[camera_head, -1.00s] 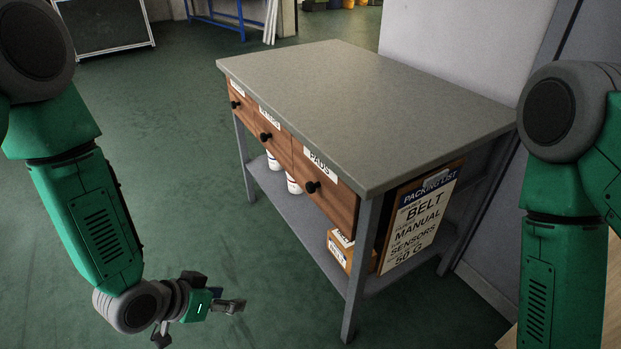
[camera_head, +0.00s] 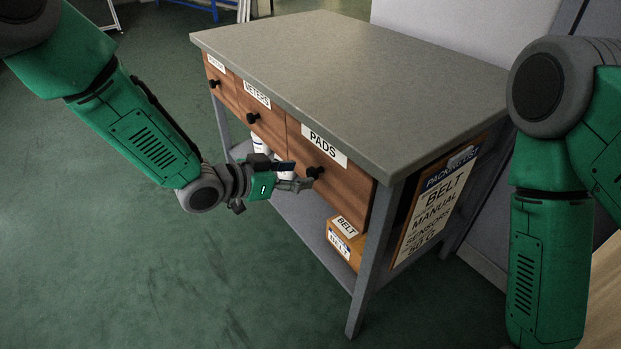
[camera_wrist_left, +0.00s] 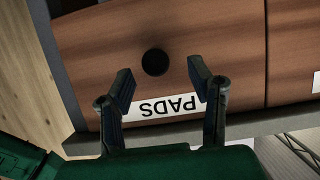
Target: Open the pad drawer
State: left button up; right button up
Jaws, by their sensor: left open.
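The pad drawer (camera_head: 341,186) is the wooden drawer nearest me in the grey workbench, labelled PADS, and it is shut. Its round black knob (camera_head: 315,172) is on the front. My left gripper (camera_head: 300,178) is open in front of the drawer, with its fingertips close to the knob. In the left wrist view the knob (camera_wrist_left: 155,62) lies beyond and between the two open fingers (camera_wrist_left: 160,80), and the PADS label is upside down. Whether a finger touches the knob I cannot tell. My right arm shows at the right, but its gripper is out of view.
The METERS drawer (camera_head: 258,110) and another drawer lie farther along, both shut. The grey benchtop (camera_head: 350,75) overhangs the drawers. A BELT box (camera_head: 345,242) and white containers stand on the lower shelf. A packing list board (camera_head: 435,205) is on the side. Green floor is open at left.

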aim_at(309, 174)
pick_arm(q)
jog(key=x, duration=0.4)
jog(key=shift+s+d+b, duration=0.15)
jog(key=shift+d+b, duration=0.15)
jog(key=shift+b, duration=0.1)
jog(key=shift+d+r, duration=0.15)
jog(key=shift+d, duration=0.15)
jog(key=shift+a, duration=0.1)
pick_arm(e)
jog(key=shift+d+f, duration=0.35)
jog(key=shift+f, duration=0.35)
pick_arm(q)
jog(key=shift+a, duration=0.2)
jog(key=c, duration=0.4)
jog(key=shift+a, duration=0.2)
grip_shut()
pick_arm(e)
jog(key=shift+a+r, duration=0.15)
jog(key=shift+a, duration=0.15)
jog(key=shift+d, duration=0.15)
